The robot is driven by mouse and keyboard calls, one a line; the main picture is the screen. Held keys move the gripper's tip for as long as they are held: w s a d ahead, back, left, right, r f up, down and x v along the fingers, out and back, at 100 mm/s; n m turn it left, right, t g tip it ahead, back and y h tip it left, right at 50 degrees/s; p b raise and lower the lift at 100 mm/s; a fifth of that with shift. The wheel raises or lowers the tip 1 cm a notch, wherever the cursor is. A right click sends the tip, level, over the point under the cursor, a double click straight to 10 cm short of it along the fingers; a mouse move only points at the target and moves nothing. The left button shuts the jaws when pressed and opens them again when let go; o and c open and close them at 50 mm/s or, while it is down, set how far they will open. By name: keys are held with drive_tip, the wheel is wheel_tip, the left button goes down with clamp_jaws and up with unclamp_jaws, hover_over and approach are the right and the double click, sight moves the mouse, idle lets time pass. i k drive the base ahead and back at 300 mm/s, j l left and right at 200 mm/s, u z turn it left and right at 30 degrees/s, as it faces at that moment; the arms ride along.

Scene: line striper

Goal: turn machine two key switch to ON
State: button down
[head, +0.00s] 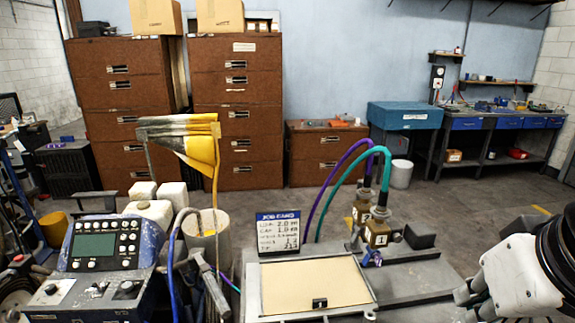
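A blue-grey control console (100,245) with a screen and several buttons stands at the front left. Below it is a sloping panel (85,290) with dark knobs or switches, too small to tell apart. No key switch can be made out for certain, and no label for machine two is readable. A brass-coloured fitting (381,237) at the centre right carries the number 1. A similar fitting (361,214) stands just behind it, its marking unclear.
A job board (278,232) stands behind a beige-topped tray (318,287). Purple (335,180) and teal (340,178) hoses arch above the fittings. A white and black mechanical part (520,275) fills the right front.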

sight(127, 286)
drive_tip(key=u, duration=1.3)
drive_tip(key=i+j, duration=0.1)
drive_tip(key=j, duration=0.3)
drive_tip(key=i+j+z, duration=0.1)
drive_tip(key=j, duration=0.3)
drive_tip(key=i+j, duration=0.1)
drive_tip(key=j, duration=0.3)
drive_tip(key=i+j+z, duration=0.1)
drive_tip(key=j, duration=0.3)
drive_tip(key=i+j+z, duration=0.2)
drive_tip(key=i+j, duration=0.75)
drive_tip(key=i, duration=0.1)
